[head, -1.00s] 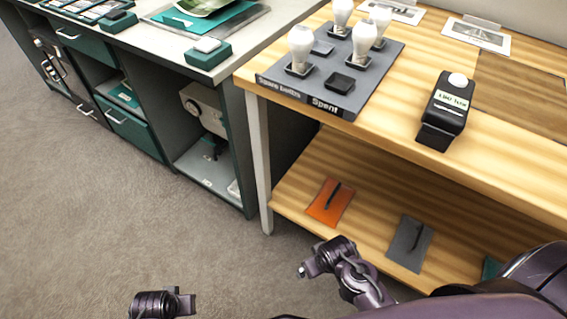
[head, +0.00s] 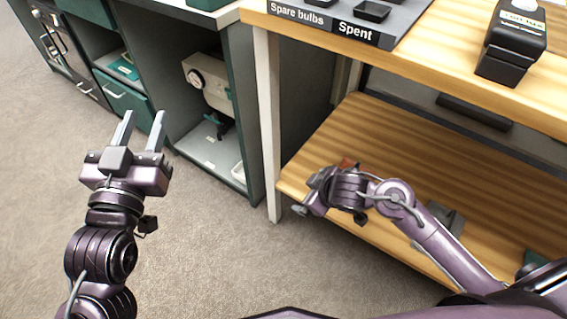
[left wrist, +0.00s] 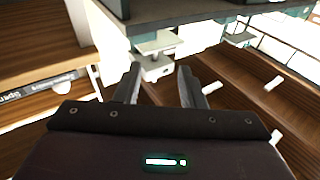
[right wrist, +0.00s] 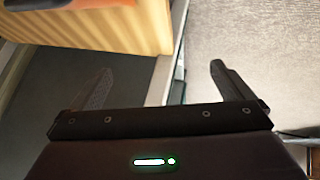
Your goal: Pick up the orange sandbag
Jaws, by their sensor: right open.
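The orange sandbag lies on the wooden lower shelf of the bench. In the head view only a small orange-brown bit (head: 347,164) shows behind my right wrist. An orange edge also shows at the top left of the right wrist view (right wrist: 38,4). My right gripper (right wrist: 160,80) is open and empty, with its fingers beside the shelf edge, apart from the bag. In the head view its fingers are hard to make out. My left gripper (head: 141,118) is open and empty, raised over the floor at the left; its spread fingers also show in the left wrist view (left wrist: 157,78).
The lower shelf (head: 330,140) has a front edge near my right arm. A grey sandbag (head: 455,222) lies partly behind that arm, with a teal item (head: 538,259) further right. The bench top (head: 420,62) overhangs the shelf. A leg (head: 267,125) stands at its left. The carpet is clear.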

